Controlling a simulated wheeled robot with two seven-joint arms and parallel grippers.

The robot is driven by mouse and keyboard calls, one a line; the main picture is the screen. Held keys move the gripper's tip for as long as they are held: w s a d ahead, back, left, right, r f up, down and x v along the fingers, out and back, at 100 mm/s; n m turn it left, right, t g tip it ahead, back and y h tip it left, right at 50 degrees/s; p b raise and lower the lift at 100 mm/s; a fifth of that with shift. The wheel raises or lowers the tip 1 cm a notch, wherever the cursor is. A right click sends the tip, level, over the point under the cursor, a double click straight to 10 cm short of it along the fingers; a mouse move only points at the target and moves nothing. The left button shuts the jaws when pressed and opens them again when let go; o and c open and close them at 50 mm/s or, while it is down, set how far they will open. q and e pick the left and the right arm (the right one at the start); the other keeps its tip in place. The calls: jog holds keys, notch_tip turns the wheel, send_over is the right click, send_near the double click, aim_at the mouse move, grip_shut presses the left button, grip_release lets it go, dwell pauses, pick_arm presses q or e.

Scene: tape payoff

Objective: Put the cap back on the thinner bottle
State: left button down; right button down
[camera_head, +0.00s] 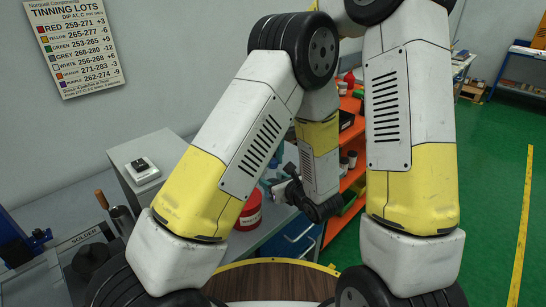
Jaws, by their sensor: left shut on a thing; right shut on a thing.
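A red container (248,210) with a pale band stands on the grey bench, partly behind my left arm. I cannot tell whether it is the thinner bottle. No cap can be made out.
A grey bench (276,222) runs behind my arms, with a solder station (88,236) at the left. An orange shelf (338,222) holds small containers. Green floor (490,190) lies open at the right.

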jog(key=c, duration=1.2)
grip_release()
jog(key=shift+o, duration=0.2)
jog(key=shift+r, duration=2.3)
jog(key=shift+c, duration=0.5)
jog(key=n, duration=0.1)
jog(key=r+n, duration=0.1)
jog(key=n, duration=0.1)
jog(key=shift+n, duration=0.3)
notch_tip(320, 180, up, 2)
jog(key=n, duration=0.5)
jog(key=shift+r, duration=0.25)
jog(key=shift+f, duration=0.1)
